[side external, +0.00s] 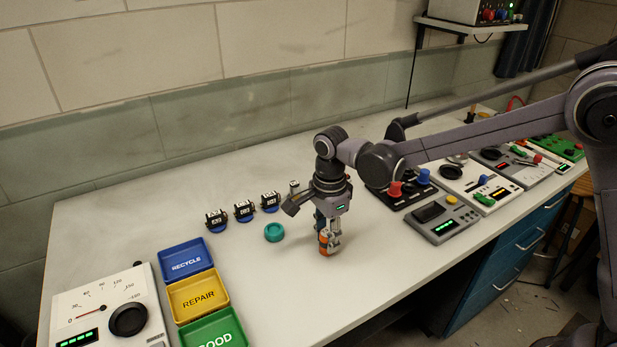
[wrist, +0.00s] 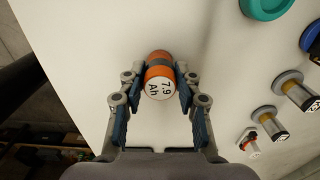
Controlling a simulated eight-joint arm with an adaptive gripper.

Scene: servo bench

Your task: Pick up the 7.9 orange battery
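The orange battery (wrist: 160,76) has a white end face marked "7.9 Ah" and stands between my fingertips in the wrist view. In the side view the orange battery (side external: 324,246) shows low under my gripper (side external: 329,236), partly covered by the fingers. My gripper (wrist: 160,72) points down with its fingertips closed in against both sides of the battery. I cannot tell whether the battery's bottom touches the bench or hangs just above it.
A teal round dish (side external: 274,233) lies left of my gripper, with several small dark units on blue bases behind it. RECYCLE (side external: 187,278), REPAIR and GOOD trays and a dial meter (side external: 110,310) are at left. Control panels (side external: 443,219) stand at right. The bench front is clear.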

